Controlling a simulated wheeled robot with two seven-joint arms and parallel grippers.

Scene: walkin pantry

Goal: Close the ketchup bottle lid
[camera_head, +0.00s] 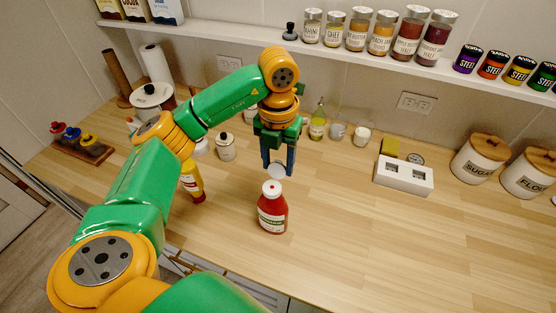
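The red ketchup bottle (272,215) stands upright on the wooden counter near its front edge. It has a white top. A round white lid (276,172) shows just above and behind the bottle's top, apparently tipped open; its hinge is too small to make out. My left gripper (277,166) points down from above, behind the bottle. Its two blue fingers are apart, with the lid showing at the level of their tips. I cannot tell whether a finger touches the lid. My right gripper is not in view.
A yellow bottle (193,182) stands left of the ketchup, partly behind my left arm. A white two-slot box (403,175) and canisters marked sugar (478,163) and flour (527,178) stand to the right. The counter right of the ketchup is clear. A shelf (400,65) with jars runs above.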

